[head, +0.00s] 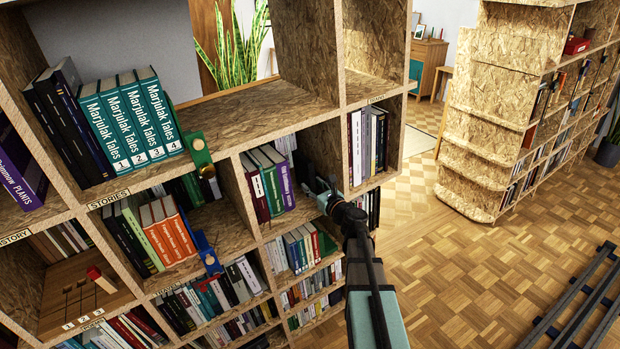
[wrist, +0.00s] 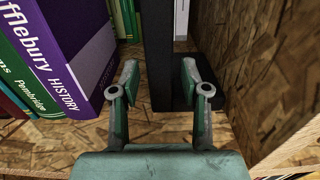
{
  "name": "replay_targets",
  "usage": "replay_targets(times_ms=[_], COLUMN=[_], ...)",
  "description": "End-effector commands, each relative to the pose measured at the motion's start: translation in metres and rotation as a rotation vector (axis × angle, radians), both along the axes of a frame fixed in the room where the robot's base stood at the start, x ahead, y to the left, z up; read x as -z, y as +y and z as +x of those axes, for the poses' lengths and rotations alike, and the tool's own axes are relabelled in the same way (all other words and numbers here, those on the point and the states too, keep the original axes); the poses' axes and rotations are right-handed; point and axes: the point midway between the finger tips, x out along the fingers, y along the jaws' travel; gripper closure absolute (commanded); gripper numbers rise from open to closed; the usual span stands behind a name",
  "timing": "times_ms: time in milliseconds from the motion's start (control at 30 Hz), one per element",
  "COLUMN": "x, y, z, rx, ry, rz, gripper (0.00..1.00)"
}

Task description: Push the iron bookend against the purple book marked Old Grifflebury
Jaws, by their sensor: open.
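The purple book (wrist: 75,45) stands at the left of the wrist view, with "fflebury HISTORY" readable on its spine. In the head view the purple book (head: 284,187) ends a short row in a shelf compartment. The black iron bookend (wrist: 157,55) stands upright to the right of the book, with a gap between them. Its dark foot reaches to the right. My gripper (wrist: 160,72) is open, one finger on each side of the bookend's upright; contact cannot be told. In the head view my gripper (head: 326,192) is at that compartment's opening.
A green book (wrist: 45,88) marked Pembridge stands left of the purple one. An OSB side wall (wrist: 275,60) rises close on the right. The bare shelf board (wrist: 85,135) shows in front. More books (head: 368,140) fill the compartment to the right.

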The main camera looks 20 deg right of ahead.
Motion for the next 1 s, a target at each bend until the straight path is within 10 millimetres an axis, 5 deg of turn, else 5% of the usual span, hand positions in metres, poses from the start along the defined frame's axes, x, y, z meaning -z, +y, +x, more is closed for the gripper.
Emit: replay_targets(times_ms=[800,933,1000], x=[0.0,0.0,0.0], y=[0.002,0.002,0.002], z=[0.02,0.02,0.02], rx=[0.0,0.0,0.0], ry=[0.0,0.0,0.0], rz=[0.0,0.0,0.0], gripper=[0.54,0.97,1.0])
